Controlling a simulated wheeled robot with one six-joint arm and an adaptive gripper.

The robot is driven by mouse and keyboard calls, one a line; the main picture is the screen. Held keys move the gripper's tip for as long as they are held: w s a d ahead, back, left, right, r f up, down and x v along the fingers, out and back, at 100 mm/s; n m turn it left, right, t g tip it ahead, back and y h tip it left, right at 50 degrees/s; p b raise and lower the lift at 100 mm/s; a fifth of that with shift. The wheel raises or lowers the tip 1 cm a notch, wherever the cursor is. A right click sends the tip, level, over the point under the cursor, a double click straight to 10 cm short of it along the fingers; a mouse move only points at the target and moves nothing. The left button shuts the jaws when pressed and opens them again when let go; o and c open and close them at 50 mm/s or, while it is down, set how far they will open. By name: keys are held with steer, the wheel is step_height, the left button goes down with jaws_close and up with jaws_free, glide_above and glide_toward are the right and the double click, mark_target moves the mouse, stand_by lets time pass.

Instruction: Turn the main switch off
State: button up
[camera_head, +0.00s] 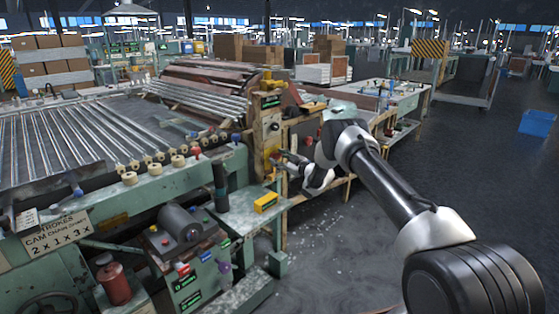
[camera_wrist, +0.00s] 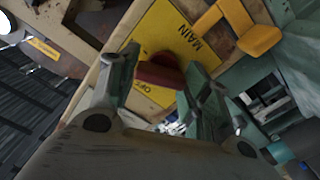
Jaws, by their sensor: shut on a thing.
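The main switch shows in the wrist view as a dark red knob (camera_wrist: 160,75) on a yellow plate (camera_wrist: 160,35). The plate reads "MAIN", and part of a word starting "OF" shows beside the knob. My gripper (camera_wrist: 158,82) has one finger on each side of the knob and is shut on it. The fingers hide part of the plate and its lettering. In the head view my gripper (camera_head: 278,158) is at the yellow front of the upright control post (camera_head: 270,108). The knob itself cannot be made out there.
A yellow bracket (camera_wrist: 248,32) stands out close beside the plate in the wrist view. In the head view a green bench (camera_head: 240,208) with a yellow box (camera_head: 265,202) lies below my gripper. The roller machine (camera_head: 60,140) fills the left. Open floor (camera_head: 480,170) lies to the right.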

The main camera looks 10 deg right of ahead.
steer(key=n, duration=1.2)
steer(key=shift+s+a+n, duration=0.15)
steer(key=shift+n, duration=0.25)
steer(key=shift+f, duration=0.1)
steer(key=o, duration=1)
steer(key=v, duration=1.2)
